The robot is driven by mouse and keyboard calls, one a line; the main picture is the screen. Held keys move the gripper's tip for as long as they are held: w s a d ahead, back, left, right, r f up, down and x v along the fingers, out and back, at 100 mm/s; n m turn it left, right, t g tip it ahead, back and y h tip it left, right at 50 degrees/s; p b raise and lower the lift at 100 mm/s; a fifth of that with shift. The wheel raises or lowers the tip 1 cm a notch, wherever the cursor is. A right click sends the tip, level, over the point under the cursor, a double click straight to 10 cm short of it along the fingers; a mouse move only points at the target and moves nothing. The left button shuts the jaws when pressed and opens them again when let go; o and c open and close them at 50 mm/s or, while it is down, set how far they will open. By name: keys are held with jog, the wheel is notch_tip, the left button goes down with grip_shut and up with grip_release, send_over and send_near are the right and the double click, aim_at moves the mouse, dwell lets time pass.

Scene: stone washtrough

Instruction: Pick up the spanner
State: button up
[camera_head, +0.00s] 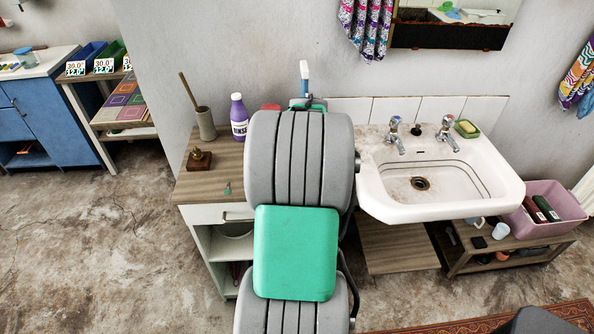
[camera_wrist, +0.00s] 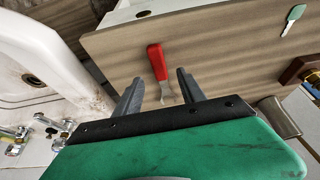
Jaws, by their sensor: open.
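A tool with a red handle and a grey metal head, which I take as the spanner (camera_wrist: 156,62), lies on the wooden cabinet top in the wrist view. My gripper (camera_wrist: 160,77) is open, with one finger on each side of the tool in the picture. The metal head shows between the fingers, and the handle points away past the fingertips. I cannot tell how far above the tool the fingers are. In the head view my arm hides the spanner and the gripper.
The cabinet top (camera_head: 217,178) holds a purple bottle (camera_head: 238,117), a beige cup (camera_head: 205,123) with a stick, a brass object (camera_head: 199,158) and a small green key-like item (camera_head: 227,188). A white sink (camera_head: 375,198) with two taps adjoins on the right.

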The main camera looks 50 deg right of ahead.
jog(key=x, duration=0.4)
jog(key=shift+w+d, duration=0.15)
jog(key=shift+a+r, duration=0.1)
jog(key=shift+a, duration=0.15)
jog(key=shift+c, duration=0.4)
grip_shut()
dwell(0.8)
